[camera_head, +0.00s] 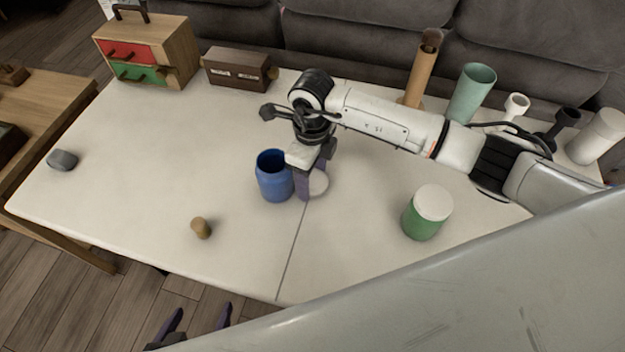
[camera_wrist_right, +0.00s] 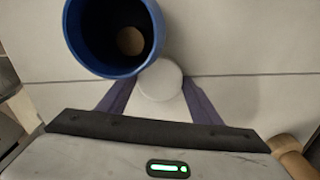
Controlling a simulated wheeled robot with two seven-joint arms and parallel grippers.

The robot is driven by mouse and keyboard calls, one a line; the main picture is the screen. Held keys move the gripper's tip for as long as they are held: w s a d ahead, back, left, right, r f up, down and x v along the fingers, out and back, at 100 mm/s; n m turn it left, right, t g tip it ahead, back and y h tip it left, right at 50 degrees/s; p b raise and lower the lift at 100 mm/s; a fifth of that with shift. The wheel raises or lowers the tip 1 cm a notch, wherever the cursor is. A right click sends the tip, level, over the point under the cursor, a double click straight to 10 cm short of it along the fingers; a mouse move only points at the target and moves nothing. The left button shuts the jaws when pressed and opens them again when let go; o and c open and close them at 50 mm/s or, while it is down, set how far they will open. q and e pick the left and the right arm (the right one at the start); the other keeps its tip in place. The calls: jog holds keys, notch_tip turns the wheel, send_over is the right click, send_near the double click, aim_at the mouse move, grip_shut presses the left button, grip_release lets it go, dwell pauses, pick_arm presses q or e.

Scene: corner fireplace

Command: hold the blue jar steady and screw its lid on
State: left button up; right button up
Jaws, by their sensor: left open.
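The blue jar (camera_head: 275,178) stands upright and open on the table, left of my right gripper; it also shows in the right wrist view (camera_wrist_right: 78,62), with a round tan thing at its bottom. A white round lid (camera_head: 319,183) is beside the jar, close to the table. In the right wrist view the lid (camera_wrist_right: 160,82) lies between the fingertips of my right gripper (camera_head: 308,186); I cannot tell whether they grip it. My left gripper (camera_head: 195,325) is open and empty beyond the table's front edge, away from the jar.
A green jar with a white lid (camera_head: 427,212) stands to the right. A small tan cork-like piece (camera_head: 201,228) and a grey lump (camera_head: 62,159) are on the left. A drawer box (camera_head: 150,48), brown box (camera_head: 238,69) and teal cup (camera_head: 471,94) stand at the back.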

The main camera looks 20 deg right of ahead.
aim_at(312, 181)
jog(key=c, duration=0.3)
jog(key=shift+r, duration=0.15)
jog(key=shift+r, duration=0.3)
notch_tip(312, 181, up, 17)
jog(key=shift+r+b, duration=0.1)
jog(key=shift+b, duration=0.5)
